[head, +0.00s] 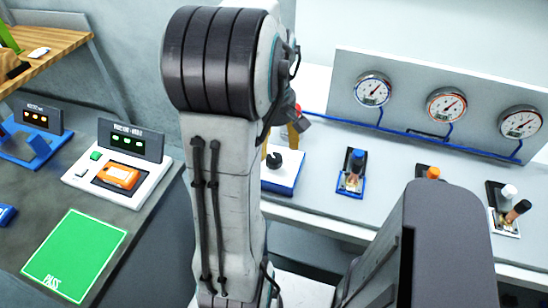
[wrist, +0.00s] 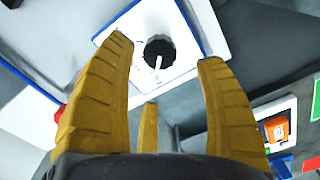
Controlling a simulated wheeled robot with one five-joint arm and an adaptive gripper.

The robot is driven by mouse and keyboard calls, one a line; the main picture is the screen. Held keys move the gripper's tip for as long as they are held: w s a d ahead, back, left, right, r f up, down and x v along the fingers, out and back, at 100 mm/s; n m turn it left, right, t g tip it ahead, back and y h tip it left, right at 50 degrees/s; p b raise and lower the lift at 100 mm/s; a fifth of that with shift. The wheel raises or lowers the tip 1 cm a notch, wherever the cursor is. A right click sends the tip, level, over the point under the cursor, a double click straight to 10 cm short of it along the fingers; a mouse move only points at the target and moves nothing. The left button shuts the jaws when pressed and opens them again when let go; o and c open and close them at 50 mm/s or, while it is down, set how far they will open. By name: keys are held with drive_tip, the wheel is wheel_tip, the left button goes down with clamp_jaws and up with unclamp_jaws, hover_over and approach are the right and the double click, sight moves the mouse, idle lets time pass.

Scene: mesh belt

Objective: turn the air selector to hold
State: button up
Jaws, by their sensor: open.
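The air selector (wrist: 159,48) is a black round knob with a white pointer mark on a white panel with blue edging. In the wrist view its mark points down the picture, toward my gripper; no position labels are legible. In the head view the selector (head: 290,158) shows just right of my arm, partly hidden by it. My gripper (wrist: 165,52) is open and empty, its yellow fingers spread to either side of the knob in the picture. They appear short of it, with no contact visible. In the head view my arm hides most of the gripper.
Three dial gauges (head: 446,104) stand on a grey panel behind the bench, joined by blue piping. Small coloured valves (head: 354,165) sit right of the selector. On the left counter are a display device (head: 130,140) with an orange item and a green PASS mat (head: 75,250).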

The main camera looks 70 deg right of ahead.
sight(274, 158)
drive_tip(key=shift+f, duration=2.9)
drive_tip(key=shift+o, duration=0.2)
drive_tip(key=c, duration=1.2)
